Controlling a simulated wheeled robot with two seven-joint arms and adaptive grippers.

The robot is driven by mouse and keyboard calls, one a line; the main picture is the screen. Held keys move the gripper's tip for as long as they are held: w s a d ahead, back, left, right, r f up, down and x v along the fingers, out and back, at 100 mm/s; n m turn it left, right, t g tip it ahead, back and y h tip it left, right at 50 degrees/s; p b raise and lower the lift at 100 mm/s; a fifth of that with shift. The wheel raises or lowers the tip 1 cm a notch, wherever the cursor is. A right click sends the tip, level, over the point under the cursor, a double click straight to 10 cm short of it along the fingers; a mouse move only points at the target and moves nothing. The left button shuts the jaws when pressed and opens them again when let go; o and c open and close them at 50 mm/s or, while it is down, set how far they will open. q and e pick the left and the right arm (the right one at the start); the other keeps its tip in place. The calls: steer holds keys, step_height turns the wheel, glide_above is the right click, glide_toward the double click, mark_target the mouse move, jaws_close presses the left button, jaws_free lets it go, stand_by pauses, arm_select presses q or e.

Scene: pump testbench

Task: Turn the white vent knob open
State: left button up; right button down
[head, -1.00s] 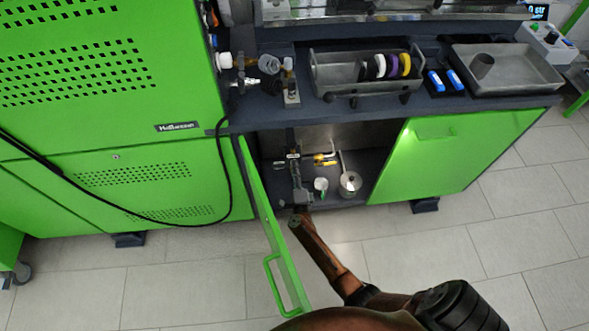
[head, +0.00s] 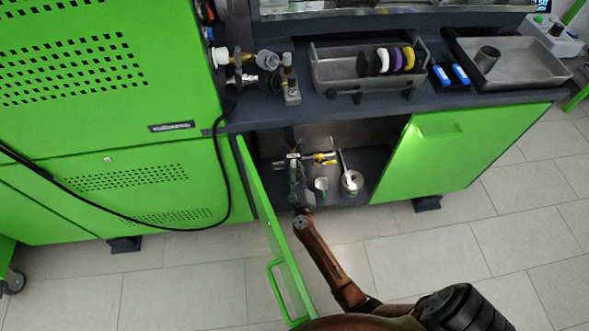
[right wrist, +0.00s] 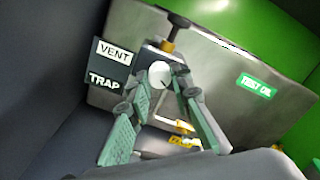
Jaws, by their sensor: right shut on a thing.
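The white vent knob (right wrist: 159,74) shows as a round white face in the right wrist view, beside a dark label reading VENT and TRAP (right wrist: 111,65). My right gripper (right wrist: 166,77) has a finger on either side of the knob and is shut on it. In the head view my right gripper (head: 296,172) reaches into the open cabinet under the bench. There the knob is too small and covered to make out clearly. How far the knob is turned cannot be told. My left gripper is not in view.
The open green door (head: 272,235) stands close left of my right arm. A yellow-handled valve (head: 325,159), a small white cup (head: 321,185) and a metal pot (head: 351,183) are right of the gripper.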

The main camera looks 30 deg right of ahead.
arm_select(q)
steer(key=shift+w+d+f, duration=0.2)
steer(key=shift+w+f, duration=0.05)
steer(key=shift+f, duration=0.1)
arm_select(e)
steer(key=shift+s+d+f+m, duration=0.1)
steer(key=shift+f+m, duration=0.05)
steer(key=shift+m, duration=0.35)
steer(key=c, duration=1.9)
jaws_free()
steer(key=shift+c, duration=0.2)
steer(key=shift+o, duration=1)
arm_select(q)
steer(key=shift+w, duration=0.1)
arm_select(e)
steer(key=v, duration=0.7)
steer(key=shift+a, duration=0.25)
steer(key=shift+s, duration=0.15)
